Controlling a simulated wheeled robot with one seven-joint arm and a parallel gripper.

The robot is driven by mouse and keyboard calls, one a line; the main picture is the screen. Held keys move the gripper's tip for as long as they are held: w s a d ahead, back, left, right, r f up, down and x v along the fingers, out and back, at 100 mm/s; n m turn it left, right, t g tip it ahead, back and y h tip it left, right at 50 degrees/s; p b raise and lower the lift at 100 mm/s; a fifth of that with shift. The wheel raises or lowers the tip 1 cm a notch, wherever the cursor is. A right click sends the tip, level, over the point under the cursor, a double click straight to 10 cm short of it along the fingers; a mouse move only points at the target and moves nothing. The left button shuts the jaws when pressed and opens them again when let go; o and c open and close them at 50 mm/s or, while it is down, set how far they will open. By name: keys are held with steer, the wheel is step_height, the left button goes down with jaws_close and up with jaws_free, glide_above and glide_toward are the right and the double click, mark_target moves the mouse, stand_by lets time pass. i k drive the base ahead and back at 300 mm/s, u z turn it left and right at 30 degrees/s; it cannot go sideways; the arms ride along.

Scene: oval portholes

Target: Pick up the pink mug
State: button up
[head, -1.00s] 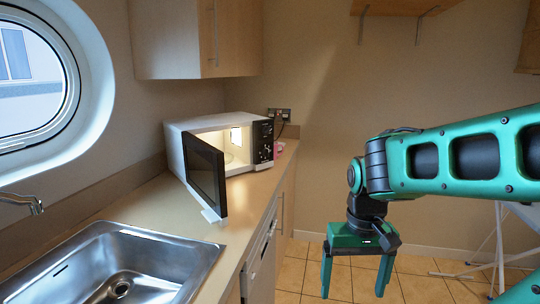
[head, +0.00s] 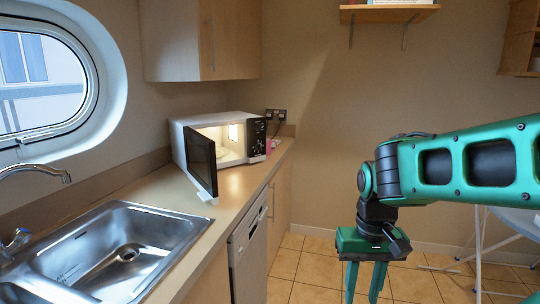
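A small pink thing (head: 269,145), which may be the pink mug, shows at the right end of the microwave on the counter. The microwave hides most of it, so I cannot make out its full shape. My gripper (head: 364,284) hangs pointing down at the lower right, over the floor and well to the right of the counter. Its two green fingers stand apart with nothing seen between them. The fingertips lie close to the frame's lower edge.
A white microwave (head: 235,154) stands on the counter (head: 235,188) with its dark door (head: 203,165) swung open toward me. A steel sink (head: 150,226) is nearer. Wall cabinets hang above. Tiled floor (head: 310,266) is clear right of the counter. A white folding frame stands far right.

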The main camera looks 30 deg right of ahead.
mark_target(268, 147)
steer(key=z, duration=0.4)
steer(key=i, duration=0.5)
steer(key=z, duration=0.95)
steer(key=i, duration=1)
steer(key=z, duration=0.45)
steer(key=i, duration=1.15)
steer(key=u, duration=0.65)
steer(key=i, duration=0.85)
steer(key=u, duration=0.4)
